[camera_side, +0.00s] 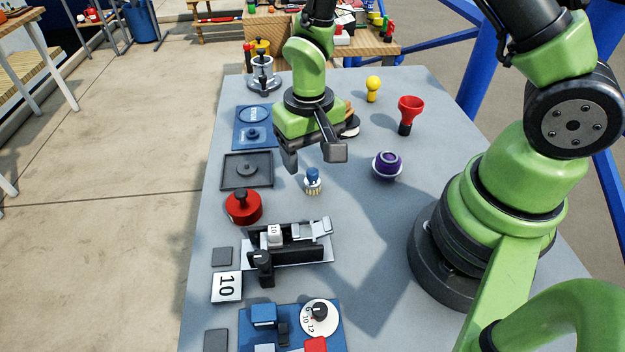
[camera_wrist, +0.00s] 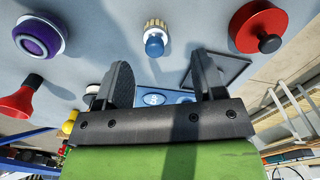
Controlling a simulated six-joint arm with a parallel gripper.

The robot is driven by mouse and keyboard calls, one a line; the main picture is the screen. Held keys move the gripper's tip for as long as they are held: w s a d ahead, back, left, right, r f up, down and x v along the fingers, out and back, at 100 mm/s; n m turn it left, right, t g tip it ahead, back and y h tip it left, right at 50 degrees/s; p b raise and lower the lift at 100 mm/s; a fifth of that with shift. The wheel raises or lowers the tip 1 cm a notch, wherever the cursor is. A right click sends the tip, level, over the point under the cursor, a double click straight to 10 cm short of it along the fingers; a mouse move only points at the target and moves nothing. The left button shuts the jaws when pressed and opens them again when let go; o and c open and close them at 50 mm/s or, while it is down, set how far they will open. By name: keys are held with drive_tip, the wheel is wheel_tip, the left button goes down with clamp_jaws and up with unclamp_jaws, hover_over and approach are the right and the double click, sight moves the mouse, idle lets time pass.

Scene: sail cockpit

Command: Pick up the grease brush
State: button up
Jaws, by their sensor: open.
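The grease brush (camera_side: 313,183) is small, with a blue knob on top, a pale band and tan bristles at the bottom. It stands upright on the grey table. My gripper (camera_side: 311,158) is open and empty, with its two dark fingers above and just behind the brush in the side view. In the wrist view the brush (camera_wrist: 154,38) shows beyond the fingertips, and it lines up with the gap between the open fingers (camera_wrist: 163,72). Nothing touches the brush.
A red knobbed disc (camera_side: 243,207) and a dark square tray (camera_side: 247,170) lie left of the brush. A purple round piece (camera_side: 387,165) is to the right, with a red funnel (camera_side: 410,110) behind it. A black fixture (camera_side: 290,246) stands in front. Bare table surrounds the brush.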

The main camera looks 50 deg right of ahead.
sight(312, 170)
drive_tip(key=f, duration=0.5)
drive_tip(key=shift+d+f, duration=0.3)
drive_tip(key=shift+f, duration=0.05)
drive_tip(key=c, duration=1)
